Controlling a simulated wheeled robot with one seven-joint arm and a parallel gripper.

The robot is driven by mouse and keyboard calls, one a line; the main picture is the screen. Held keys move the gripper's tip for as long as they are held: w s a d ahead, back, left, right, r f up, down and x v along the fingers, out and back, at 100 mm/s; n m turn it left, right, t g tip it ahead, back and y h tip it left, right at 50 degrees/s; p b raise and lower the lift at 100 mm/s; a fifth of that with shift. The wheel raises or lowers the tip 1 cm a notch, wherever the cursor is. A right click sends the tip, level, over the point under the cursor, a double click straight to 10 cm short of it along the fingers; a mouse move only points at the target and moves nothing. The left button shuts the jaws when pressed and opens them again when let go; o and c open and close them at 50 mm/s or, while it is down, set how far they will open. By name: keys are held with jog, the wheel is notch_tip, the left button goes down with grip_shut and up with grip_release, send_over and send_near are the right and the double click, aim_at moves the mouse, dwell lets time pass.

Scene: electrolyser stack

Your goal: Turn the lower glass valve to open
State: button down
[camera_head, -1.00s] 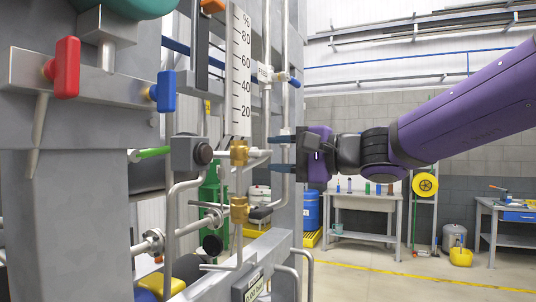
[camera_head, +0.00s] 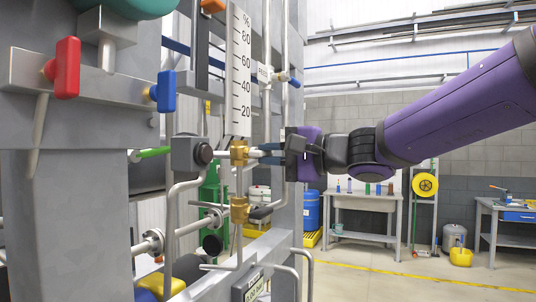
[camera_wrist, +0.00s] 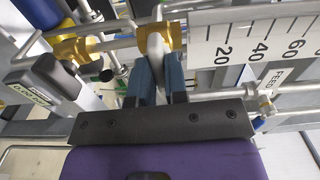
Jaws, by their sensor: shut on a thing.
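The lower glass valve is a brass fitting (camera_head: 239,153) at the foot of the level scale. It also shows in the wrist view (camera_wrist: 174,36), beside the scale's low end. My gripper (camera_head: 266,154) reaches in from the right, level with it. In the wrist view the blue fingers of my gripper (camera_wrist: 155,72) are shut on the valve's pale grey lever (camera_wrist: 155,46), whose end lies between them. The fingers hide part of the lever. How far the valve is turned I cannot tell.
Another brass fitting (camera_head: 239,210) with a dark handle sits below. A vertical pipe and a grey frame post (camera_head: 296,215) are close to my gripper. The floor at right is open.

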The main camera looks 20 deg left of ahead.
jog(key=n, duration=0.4)
dwell(0.3)
jog(key=n, duration=0.5)
jog(key=n, duration=0.4)
jog(key=shift+f, duration=0.1)
dwell(0.4)
jog(key=shift+n, duration=0.3)
